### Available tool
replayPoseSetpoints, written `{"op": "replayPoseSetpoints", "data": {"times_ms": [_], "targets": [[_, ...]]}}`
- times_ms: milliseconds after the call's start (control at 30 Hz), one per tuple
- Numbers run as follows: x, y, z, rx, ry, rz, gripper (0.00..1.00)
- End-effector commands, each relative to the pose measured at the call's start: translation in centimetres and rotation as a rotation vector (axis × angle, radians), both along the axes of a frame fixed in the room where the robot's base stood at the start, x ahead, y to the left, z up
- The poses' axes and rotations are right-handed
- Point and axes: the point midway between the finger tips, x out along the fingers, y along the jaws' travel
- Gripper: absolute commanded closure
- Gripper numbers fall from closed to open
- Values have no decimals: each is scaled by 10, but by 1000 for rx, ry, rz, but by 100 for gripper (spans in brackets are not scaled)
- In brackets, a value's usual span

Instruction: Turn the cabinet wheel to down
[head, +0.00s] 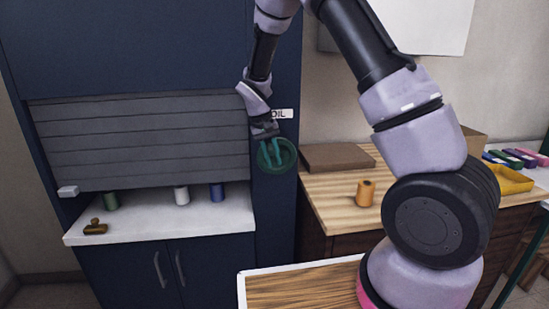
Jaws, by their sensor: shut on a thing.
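The cabinet wheel (289,164) is a dark green round handwheel on the narrow blue panel at the right side of the cabinet. A white label reading "OIL" (283,114) sits just above it, partly hidden by my gripper. My gripper (271,152) reaches the wheel from above and in front, with its teal fingers at the left part of the wheel. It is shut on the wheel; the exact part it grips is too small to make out. The cabinet (130,45) is dark blue with a grey slatted shutter (140,140) partly lowered.
Green, white and blue spools stand under the shutter on a white counter (160,228), with a brown stamp-like object (95,227) at left. To the right, a wooden desk (325,190) holds a brown box (338,157), an orange spool (365,193) and a yellow tray (510,181).

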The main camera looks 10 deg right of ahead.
Motion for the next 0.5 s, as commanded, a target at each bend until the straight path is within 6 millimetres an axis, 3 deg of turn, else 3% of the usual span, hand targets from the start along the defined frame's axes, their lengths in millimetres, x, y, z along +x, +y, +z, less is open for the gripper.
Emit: {"op": "replayPoseSetpoints", "data": {"times_ms": [500], "targets": [[-2,5,-14,-479,5,2,100]]}}
